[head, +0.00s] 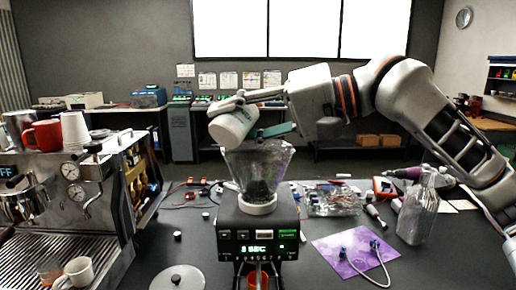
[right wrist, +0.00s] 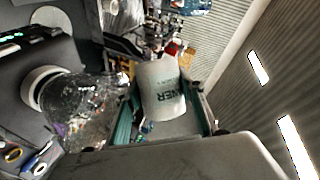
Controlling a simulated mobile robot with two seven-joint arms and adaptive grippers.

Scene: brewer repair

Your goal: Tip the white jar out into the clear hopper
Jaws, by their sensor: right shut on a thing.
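The white jar (head: 231,126) is held tilted, just above the clear hopper's rim and toward its left side. In the right wrist view the jar (right wrist: 162,90) shows dark lettering on its side and sits between the teal finger pads. My right gripper (head: 250,113) is shut on the jar. The clear hopper (head: 260,160) stands upright on the grinder, with dark contents low inside. It also shows in the right wrist view (right wrist: 88,108). The jar's opening and inside are not clearly visible. My left gripper is not in view.
The grinder (head: 258,226) with a lit display stands at the front middle. An espresso machine (head: 70,190) with cups on top is at left. A round lid (head: 178,279) lies front left.

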